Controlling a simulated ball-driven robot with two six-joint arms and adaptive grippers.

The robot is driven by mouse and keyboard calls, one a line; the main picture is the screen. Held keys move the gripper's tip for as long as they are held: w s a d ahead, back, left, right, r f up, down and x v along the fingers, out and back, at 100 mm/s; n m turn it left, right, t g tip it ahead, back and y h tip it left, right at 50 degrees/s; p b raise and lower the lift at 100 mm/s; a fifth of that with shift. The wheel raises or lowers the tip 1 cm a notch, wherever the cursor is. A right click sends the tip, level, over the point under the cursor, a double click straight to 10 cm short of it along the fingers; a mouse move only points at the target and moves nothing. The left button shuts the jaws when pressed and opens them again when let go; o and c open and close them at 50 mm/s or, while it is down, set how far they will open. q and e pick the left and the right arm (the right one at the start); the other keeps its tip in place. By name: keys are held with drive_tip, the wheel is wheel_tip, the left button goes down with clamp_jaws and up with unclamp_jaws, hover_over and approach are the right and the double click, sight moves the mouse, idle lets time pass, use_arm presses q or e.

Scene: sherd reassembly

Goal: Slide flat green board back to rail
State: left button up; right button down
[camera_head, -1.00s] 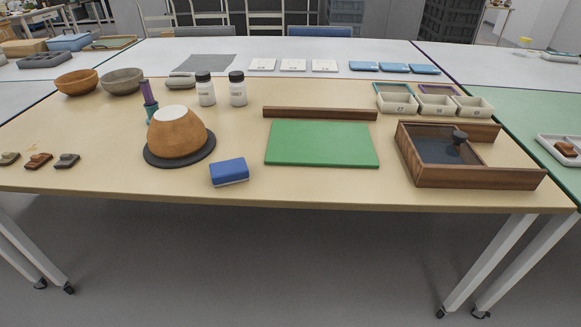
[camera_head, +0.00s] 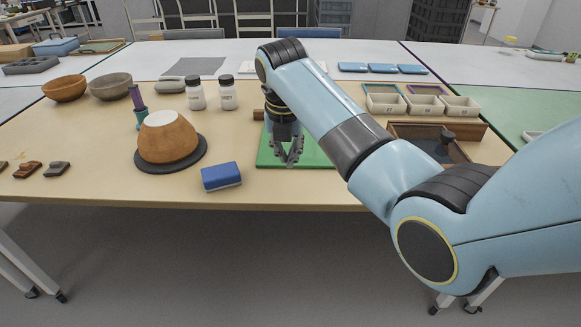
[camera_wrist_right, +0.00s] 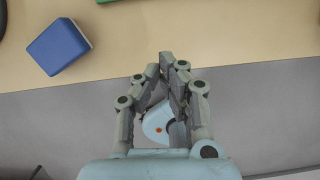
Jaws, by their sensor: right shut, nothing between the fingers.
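The flat green board (camera_head: 318,154) lies on the tan table, partly hidden behind my right arm. Its edge just shows at the top of the right wrist view (camera_wrist_right: 108,1). The brown wooden rail (camera_head: 258,115) stands behind the board, with only its left end clearly visible. My right gripper (camera_head: 289,163) is shut and empty, pointing down, and appears in front of the board in the head view. In the right wrist view its closed fingertips (camera_wrist_right: 170,60) are by the table's front edge, apart from the board. My left gripper is not in view.
A blue block (camera_head: 221,176) lies left of the board near the table's front edge. An orange bowl (camera_head: 167,136) sits upside down on a dark round mat (camera_head: 143,162). A wooden tray (camera_head: 480,129) stands to the right, partly behind my arm.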

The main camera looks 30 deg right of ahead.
sight(289, 186)
drive_tip(key=b+x, duration=0.2)
drive_tip(key=x, duration=0.7)
drive_tip(key=shift+f, duration=0.15)
drive_tip(key=shift+w+d+b, duration=0.5)
drive_tip(key=shift+w+d, duration=0.3)
drive_tip(key=shift+w, duration=0.2)
drive_tip(key=shift+w+d+r, duration=0.2)
drive_tip(key=shift+w+d, duration=0.2)
drive_tip(key=shift+w, duration=0.15)
drive_tip(key=shift+w+d+f+b, duration=0.15)
drive_tip(key=shift+w+d+b, duration=0.8)
drive_tip(key=shift+w+b, duration=0.25)
